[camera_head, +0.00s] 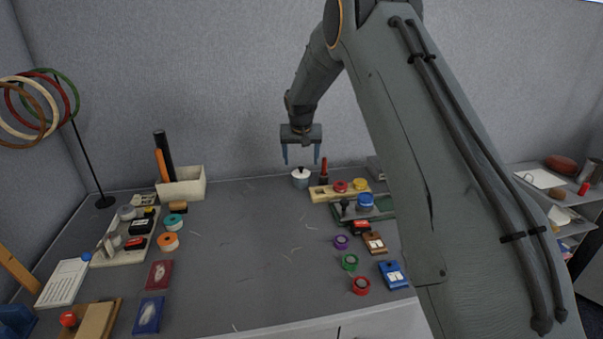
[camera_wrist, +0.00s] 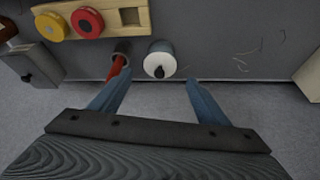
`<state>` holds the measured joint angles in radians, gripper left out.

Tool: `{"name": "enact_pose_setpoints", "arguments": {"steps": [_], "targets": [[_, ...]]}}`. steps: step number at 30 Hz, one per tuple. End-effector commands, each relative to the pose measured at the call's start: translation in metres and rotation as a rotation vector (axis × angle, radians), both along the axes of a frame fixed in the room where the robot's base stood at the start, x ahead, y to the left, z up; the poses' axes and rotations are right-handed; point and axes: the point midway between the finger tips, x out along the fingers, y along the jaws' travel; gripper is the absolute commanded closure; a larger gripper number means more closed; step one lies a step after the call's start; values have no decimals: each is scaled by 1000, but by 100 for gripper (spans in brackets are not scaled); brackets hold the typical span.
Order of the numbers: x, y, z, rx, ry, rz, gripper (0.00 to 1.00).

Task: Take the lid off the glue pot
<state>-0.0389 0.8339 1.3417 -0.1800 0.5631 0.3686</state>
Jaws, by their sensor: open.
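The glue pot (camera_head: 300,182) is a small light-coloured pot near the back edge of the table, below my gripper. Its pale lid (camera_head: 300,172) has a dark knob and sits on top. In the wrist view the lid (camera_wrist: 154,62) is seen from above, with its black knob toward the bottom of the picture, and it hides most of the pot. My gripper (camera_head: 301,160) is open and empty, with two blue fingers pointing down. In the wrist view the fingers (camera_wrist: 157,88) spread to either side of the pot's position, apart from it.
A red-and-black upright tool (camera_head: 323,172) stands close to the right of the pot. A wooden block with red and yellow discs (camera_head: 340,190) lies further right. A white bin (camera_head: 182,184) stands at the back left. The table middle (camera_head: 250,240) is mostly clear.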

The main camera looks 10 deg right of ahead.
Motion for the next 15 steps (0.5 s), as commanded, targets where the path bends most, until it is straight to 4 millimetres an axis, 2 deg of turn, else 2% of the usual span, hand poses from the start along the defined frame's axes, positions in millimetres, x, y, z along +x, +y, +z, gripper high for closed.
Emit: {"name": "enact_pose_setpoints", "arguments": {"steps": [15], "targets": [[20,-4,-45,0,0,0,30]]}}
